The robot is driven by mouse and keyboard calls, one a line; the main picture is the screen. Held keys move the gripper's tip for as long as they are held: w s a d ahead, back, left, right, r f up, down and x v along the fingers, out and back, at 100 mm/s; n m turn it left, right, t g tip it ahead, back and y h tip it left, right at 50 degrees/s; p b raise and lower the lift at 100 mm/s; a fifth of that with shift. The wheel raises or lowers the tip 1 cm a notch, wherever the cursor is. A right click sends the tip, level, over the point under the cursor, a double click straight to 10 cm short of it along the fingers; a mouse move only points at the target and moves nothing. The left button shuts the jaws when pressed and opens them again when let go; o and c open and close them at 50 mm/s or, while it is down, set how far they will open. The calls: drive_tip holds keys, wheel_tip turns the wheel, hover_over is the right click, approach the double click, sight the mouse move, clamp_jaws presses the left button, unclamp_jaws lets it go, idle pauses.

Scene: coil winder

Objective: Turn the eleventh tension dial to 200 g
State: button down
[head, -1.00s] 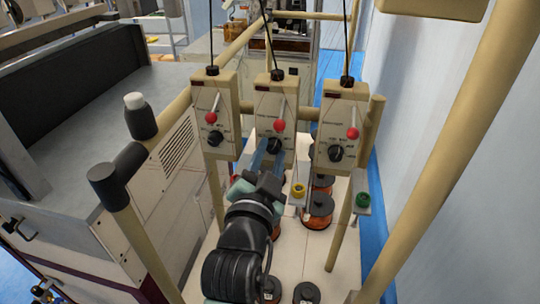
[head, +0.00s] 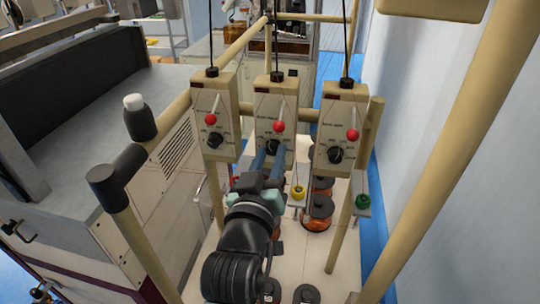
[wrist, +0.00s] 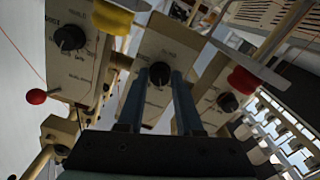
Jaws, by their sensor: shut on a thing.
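Three cream tension boxes hang side by side, each with a black dial and a red-tipped lever. The middle dial (head: 272,147) is partly hidden by my gripper (head: 267,156) in the head view. In the wrist view, my gripper (wrist: 158,80) has its two blue fingers on either side of the middle dial (wrist: 160,72), shut on it. I cannot read its pointer or number. The left dial (head: 214,139) and the right dial (head: 335,154) stand free. No label that I can read tells which is the eleventh.
Red lever balls, such as the middle one (head: 279,126), sit just above the dials. A yellow ring (head: 298,192) and a green ring (head: 362,201) are on small brackets at the right. Copper spools (head: 318,210) stand below. Tan posts (head: 455,150) flank the space.

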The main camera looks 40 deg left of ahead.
drive_tip(key=n, duration=0.5)
drive_tip(key=shift+n, duration=0.4)
idle(0.4)
drive_tip(key=c, duration=0.6)
unclamp_jaws()
drive_tip(key=shift+b+v, duration=0.65)
drive_tip(key=shift+v, duration=5.85)
